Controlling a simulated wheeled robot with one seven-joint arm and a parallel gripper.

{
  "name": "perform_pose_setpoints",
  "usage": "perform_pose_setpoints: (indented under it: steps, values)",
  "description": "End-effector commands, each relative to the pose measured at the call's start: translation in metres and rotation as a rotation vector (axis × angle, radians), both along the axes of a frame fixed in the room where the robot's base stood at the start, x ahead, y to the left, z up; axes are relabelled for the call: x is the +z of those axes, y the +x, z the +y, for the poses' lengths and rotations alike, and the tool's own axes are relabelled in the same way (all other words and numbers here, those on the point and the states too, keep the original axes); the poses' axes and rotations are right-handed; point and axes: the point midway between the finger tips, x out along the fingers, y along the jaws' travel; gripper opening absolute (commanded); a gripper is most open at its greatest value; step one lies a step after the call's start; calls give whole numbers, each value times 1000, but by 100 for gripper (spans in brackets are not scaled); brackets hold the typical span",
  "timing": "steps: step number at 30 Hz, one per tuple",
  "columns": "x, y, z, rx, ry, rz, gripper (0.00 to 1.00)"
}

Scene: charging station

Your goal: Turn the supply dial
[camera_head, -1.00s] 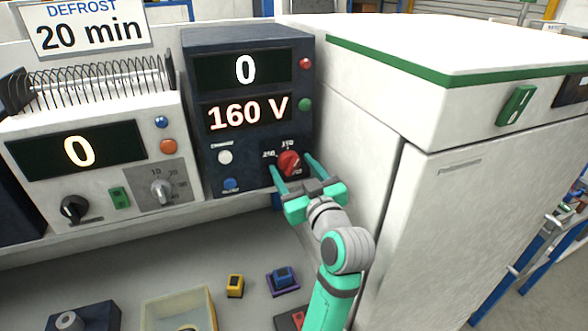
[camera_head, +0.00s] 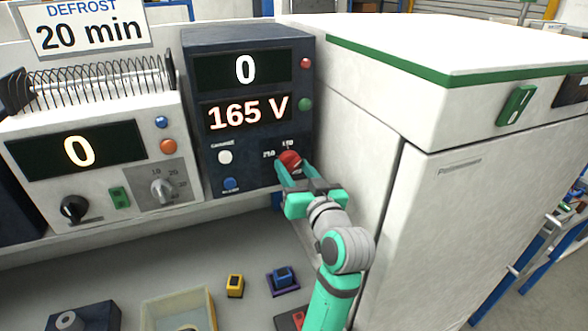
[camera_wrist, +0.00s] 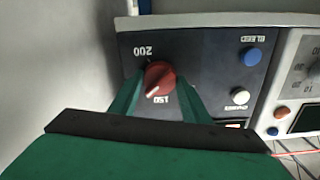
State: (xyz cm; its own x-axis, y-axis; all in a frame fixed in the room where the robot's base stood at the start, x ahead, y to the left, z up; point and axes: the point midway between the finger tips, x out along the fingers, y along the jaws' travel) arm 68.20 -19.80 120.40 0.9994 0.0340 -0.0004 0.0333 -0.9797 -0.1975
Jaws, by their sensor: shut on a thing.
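The red supply dial (camera_head: 290,160) is on the lower right of the dark supply unit (camera_head: 240,140). The unit's upper display (camera_head: 245,70) reads 0 and its lower display (camera_head: 247,113) reads 165 V. My gripper (camera_head: 294,172) is at the dial with its fingers closed on its sides. In the wrist view the dial (camera_wrist: 159,77) sits between the two green fingertips, with a white pointer line on its face toward the 150 mark. The 200 mark is also visible there. Part of the dial's scale is hidden by my gripper in the head view.
A white button (camera_head: 225,157) and a blue button (camera_head: 231,184) are left of the dial. A white cabinet (camera_head: 460,220) stands close on the right. A white defrost unit (camera_head: 100,150) with its own knobs is at left. A yellow block (camera_head: 235,286) and a tray (camera_head: 180,312) are on the bench.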

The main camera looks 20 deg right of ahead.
Motion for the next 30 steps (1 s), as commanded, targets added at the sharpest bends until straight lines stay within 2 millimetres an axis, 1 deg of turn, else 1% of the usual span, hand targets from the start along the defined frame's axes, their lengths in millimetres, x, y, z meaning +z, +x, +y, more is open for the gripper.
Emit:
perform_pose_setpoints:
  steps: [6, 12, 26, 27, 28, 29, 30]
  values:
    - [0, 0, 1, 2, 110, 3, 20]
    - [0, 0, 1, 2, 163, 5, 20]
    - [1, 0, 1, 2, 176, 5, 20]
    - [1, 0, 1, 2, 175, 5, 52]
    - [1, 0, 1, 2, 175, 5, 59]
    - [1, 0, 1, 2, 175, 5, 61]
    - [1, 0, 1, 1, 175, 5, 61]
